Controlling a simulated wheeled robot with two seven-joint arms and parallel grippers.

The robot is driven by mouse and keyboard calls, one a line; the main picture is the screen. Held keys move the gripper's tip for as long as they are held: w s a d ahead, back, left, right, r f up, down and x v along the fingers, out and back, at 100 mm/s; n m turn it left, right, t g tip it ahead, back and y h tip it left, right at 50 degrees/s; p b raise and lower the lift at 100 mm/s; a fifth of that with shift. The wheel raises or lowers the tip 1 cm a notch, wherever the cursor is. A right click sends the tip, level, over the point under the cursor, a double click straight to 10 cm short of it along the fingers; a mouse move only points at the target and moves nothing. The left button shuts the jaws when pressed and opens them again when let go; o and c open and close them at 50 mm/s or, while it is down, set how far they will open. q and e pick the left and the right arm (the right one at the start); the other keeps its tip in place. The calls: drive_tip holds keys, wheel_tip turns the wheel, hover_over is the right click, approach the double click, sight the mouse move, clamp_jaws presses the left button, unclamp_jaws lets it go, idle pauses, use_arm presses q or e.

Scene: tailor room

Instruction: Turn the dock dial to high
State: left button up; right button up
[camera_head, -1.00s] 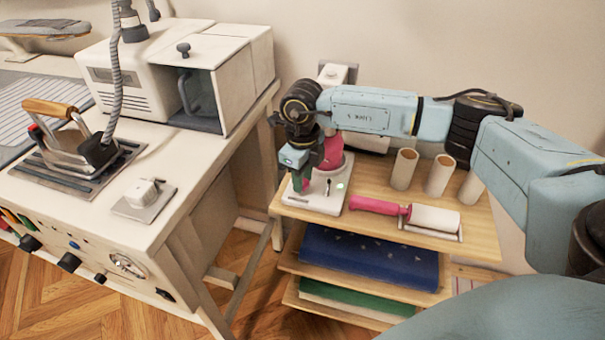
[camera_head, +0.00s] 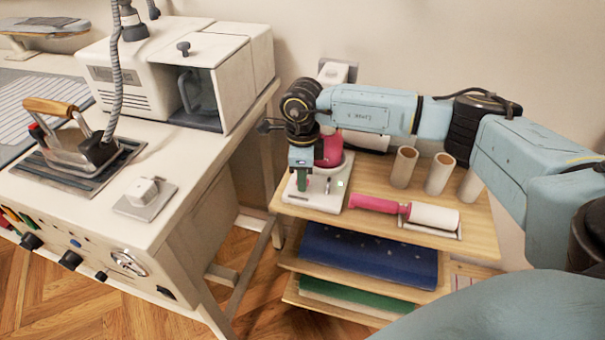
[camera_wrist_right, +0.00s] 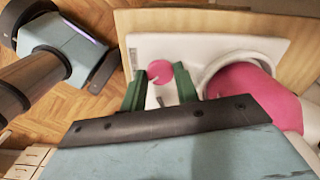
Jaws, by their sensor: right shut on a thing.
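The white dock (camera_head: 326,203) lies flat on the left end of the wooden shelf top, and it also shows in the right wrist view (camera_wrist_right: 150,42). Its round pink dial (camera_wrist_right: 160,72) has a pale mark across its lower part; I cannot read a setting. My right gripper (camera_head: 303,187) points down over the dock's left part. In the right wrist view its green fingertips (camera_wrist_right: 160,75) are closed on either side of the dial. A pink tool (camera_wrist_right: 250,88) sits in the dock's white ring beside the gripper. My left gripper is not in view.
A pink-handled roller (camera_head: 435,217) rests in front of several cardboard tubes (camera_head: 438,175). A small lever (camera_head: 328,184) stands on the dock right of the gripper. The white workbench (camera_head: 150,222) with an iron is on the left, across a gap.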

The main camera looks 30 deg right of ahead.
drive_tip(key=shift+r, duration=0.1)
drive_tip(key=o, duration=1)
drive_tip(key=shift+c, duration=0.2)
drive_tip(key=shift+r, duration=0.45)
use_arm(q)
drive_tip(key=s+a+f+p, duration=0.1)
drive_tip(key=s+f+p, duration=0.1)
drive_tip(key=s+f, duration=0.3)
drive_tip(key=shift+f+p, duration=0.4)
use_arm(e)
wheel_tip(320, 180, up, 12)
drive_tip(key=shift+r, duration=0.2)
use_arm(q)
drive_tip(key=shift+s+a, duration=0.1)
